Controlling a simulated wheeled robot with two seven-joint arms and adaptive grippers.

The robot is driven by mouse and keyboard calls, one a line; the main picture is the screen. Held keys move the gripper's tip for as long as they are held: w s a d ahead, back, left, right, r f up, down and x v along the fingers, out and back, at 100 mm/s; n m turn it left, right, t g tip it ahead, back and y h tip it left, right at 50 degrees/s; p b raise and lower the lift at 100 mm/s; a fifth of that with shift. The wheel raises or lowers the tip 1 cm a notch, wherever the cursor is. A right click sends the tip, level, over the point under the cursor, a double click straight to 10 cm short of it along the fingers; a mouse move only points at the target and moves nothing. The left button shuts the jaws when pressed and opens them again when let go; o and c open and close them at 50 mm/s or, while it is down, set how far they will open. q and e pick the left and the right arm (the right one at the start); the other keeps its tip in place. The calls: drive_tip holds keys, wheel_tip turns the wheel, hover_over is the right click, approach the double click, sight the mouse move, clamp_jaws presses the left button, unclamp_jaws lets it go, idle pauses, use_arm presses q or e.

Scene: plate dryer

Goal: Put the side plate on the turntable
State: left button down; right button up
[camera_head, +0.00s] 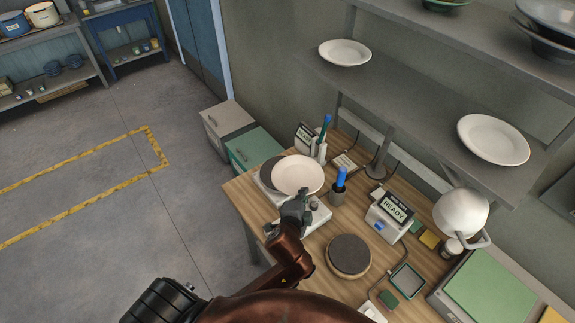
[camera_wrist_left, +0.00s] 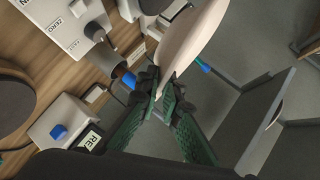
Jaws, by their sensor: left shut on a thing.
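The side plate (camera_head: 298,174) is a cream-white round plate, held in the air and overlapping a white bench unit in the head view. My left gripper (camera_head: 300,198) is shut on the plate's near rim. In the left wrist view the plate (camera_wrist_left: 190,38) shows nearly edge-on, its rim between the fingertips (camera_wrist_left: 165,97). A dark round disc (camera_head: 349,256), which looks like the turntable, lies bare on the wooden bench, to the right and nearer than the plate; its edge also shows in the left wrist view (camera_wrist_left: 12,92). My right gripper is not in view.
Beneath the plate is a white unit (camera_head: 318,217) with knobs and a dark round top. A cup with a blue-handled tool (camera_head: 338,190) stands beside the plate. A READY box (camera_head: 390,218), white lamp (camera_head: 460,213) and green-topped box (camera_head: 486,286) line the right. Shelves with plates hang above.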

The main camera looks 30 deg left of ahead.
sight(292, 177)
use_arm(q)
drive_tip(key=r+n+y+p, duration=0.1)
drive_tip(key=a+y+p, duration=0.1)
drive_tip(key=p, duration=0.1)
drive_tip(key=shift+s+a+r+n, duration=0.3)
drive_tip(key=shift+s+r+n, duration=0.05)
drive_tip(key=shift+r+n, duration=0.05)
drive_tip(key=shift+a+g+p, duration=0.15)
drive_tip(key=shift+g+p, duration=0.15)
drive_tip(key=shift+p, duration=0.1)
drive_tip(key=shift+w+a+f, duration=0.2)
drive_tip(key=shift+a, duration=0.05)
drive_tip(key=w+a+f, duration=0.1)
drive_tip(key=w+a, duration=0.1)
drive_tip(key=w+a+f+p, duration=0.1)
drive_tip(key=w+a+f, duration=0.2)
drive_tip(key=w+a, duration=0.1)
drive_tip(key=w, duration=0.1)
drive_tip(key=shift+f, duration=0.2)
drive_tip(key=w+f, duration=0.1)
drive_tip(key=w+a+f, duration=0.1)
drive_tip(key=f, duration=0.1)
drive_tip(key=w+a+f, duration=0.1)
drive_tip(key=f, duration=0.1)
drive_tip(key=shift+a, duration=0.15)
drive_tip(key=shift+w+a+f, duration=0.1)
drive_tip(key=shift+f, duration=1.65)
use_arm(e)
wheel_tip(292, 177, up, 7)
